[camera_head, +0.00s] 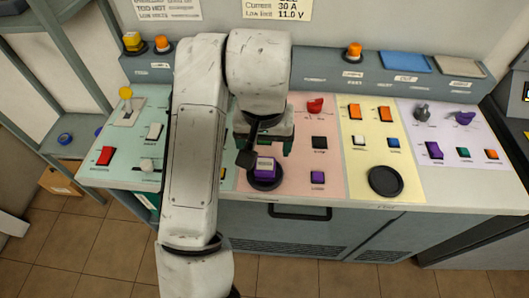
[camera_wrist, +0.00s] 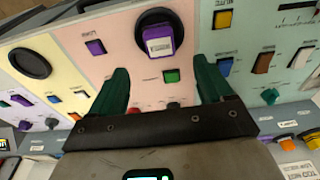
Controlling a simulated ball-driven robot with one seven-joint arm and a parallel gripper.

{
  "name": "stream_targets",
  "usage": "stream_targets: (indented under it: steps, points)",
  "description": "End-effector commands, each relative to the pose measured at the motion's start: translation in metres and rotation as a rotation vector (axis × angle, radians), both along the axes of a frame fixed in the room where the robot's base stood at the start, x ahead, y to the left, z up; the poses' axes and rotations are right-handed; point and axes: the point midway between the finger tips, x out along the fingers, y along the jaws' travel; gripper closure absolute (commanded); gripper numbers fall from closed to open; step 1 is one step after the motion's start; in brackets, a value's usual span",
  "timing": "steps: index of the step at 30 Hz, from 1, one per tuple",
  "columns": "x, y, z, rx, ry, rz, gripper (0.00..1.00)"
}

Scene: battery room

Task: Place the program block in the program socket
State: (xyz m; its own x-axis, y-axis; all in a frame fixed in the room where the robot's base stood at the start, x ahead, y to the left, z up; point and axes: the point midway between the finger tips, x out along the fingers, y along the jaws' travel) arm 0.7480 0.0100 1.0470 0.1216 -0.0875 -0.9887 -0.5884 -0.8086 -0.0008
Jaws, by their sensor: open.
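A purple block with a pale label (camera_head: 264,166) stands at a round black socket (camera_head: 263,184) on the pink panel. In the wrist view the block (camera_wrist: 158,40) sits within the outline of the black socket (camera_wrist: 154,17); I cannot tell how deep it is seated. My gripper (camera_head: 264,146) is above the pink panel, just behind the block in the head view, partly hidden by my arm. In the wrist view its green fingers (camera_wrist: 162,85) are spread wide with nothing between them, and the block lies beyond the fingertips, not touching.
A second round black socket (camera_head: 385,181) on the yellow panel looks empty. A red switch (camera_head: 315,105), a black button (camera_head: 319,142) and a purple button (camera_head: 317,177) stand near the block.

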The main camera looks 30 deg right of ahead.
Motion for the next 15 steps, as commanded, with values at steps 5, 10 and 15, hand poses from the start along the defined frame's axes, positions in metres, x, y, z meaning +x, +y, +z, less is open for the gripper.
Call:
stream_targets:
  steps: [5, 10, 15]
  points:
    - [-0.002, 0.002, 0.021, 0.002, -0.001, -0.001, 0.20]
    - [-0.003, 0.002, 0.026, 0.000, 0.000, 0.000, 0.20]
    - [-0.003, 0.002, 0.026, -0.001, 0.001, 0.001, 0.20]
